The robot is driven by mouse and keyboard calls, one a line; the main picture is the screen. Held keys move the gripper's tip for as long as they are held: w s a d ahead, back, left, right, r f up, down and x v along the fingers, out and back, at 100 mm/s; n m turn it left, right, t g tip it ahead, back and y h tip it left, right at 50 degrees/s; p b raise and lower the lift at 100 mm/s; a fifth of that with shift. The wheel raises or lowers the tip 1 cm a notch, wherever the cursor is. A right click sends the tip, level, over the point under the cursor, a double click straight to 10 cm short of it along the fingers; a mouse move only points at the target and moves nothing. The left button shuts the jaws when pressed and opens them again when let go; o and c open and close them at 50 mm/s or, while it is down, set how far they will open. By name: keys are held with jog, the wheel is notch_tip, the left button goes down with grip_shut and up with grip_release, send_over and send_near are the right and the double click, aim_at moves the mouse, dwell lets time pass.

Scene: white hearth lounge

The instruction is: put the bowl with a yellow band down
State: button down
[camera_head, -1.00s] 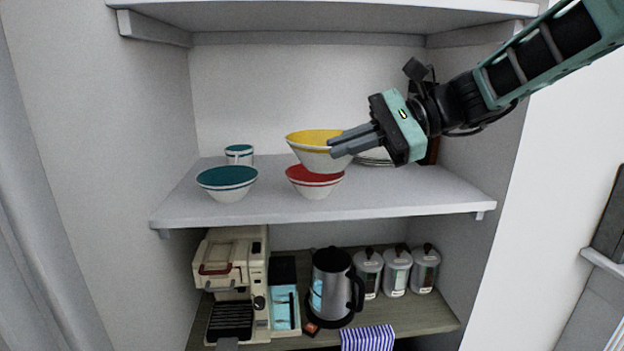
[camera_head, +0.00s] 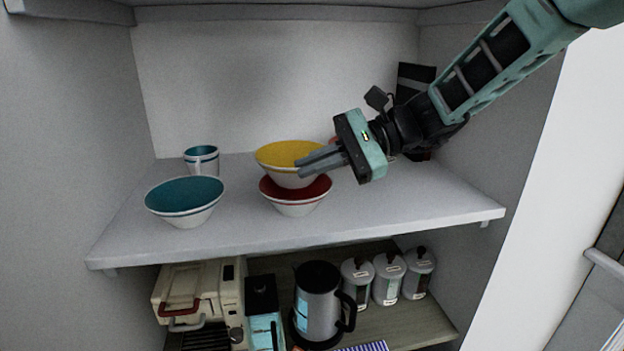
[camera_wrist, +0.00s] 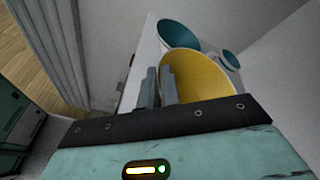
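The bowl with a yellow band (camera_head: 282,174) is white outside and yellow inside. In the head view it is upright, its base overlapping the opening of the red bowl (camera_head: 296,208); I cannot tell whether it rests in it or hovers just above. My gripper (camera_head: 312,163) comes from the right, with its fingers at the yellow bowl's right rim. In the wrist view the fingers (camera_wrist: 158,88) are close together, pinching the rim of the yellow bowl (camera_wrist: 205,80). The red bowl is hidden in the wrist view.
A teal bowl (camera_head: 185,212) and a teal-banded mug (camera_head: 202,160) stand to the left on the white shelf (camera_head: 370,215). A dark upright object (camera_head: 413,85) is behind my arm. The shelf's right front is clear. A kettle (camera_head: 317,305) and canisters stand below.

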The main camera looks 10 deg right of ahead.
aim_at(314, 198)
notch_tip(314, 198, down, 3)
jog(key=shift+f+p, duration=0.15)
jog(key=shift+p, duration=0.35)
jog(key=shift+f, duration=0.15)
jog(key=shift+s+f+b, duration=0.1)
jog(key=shift+f+b, duration=0.35)
jog(key=shift+b, duration=0.1)
jog(key=c, duration=1.6)
grip_release()
jog(key=shift+r, duration=0.1)
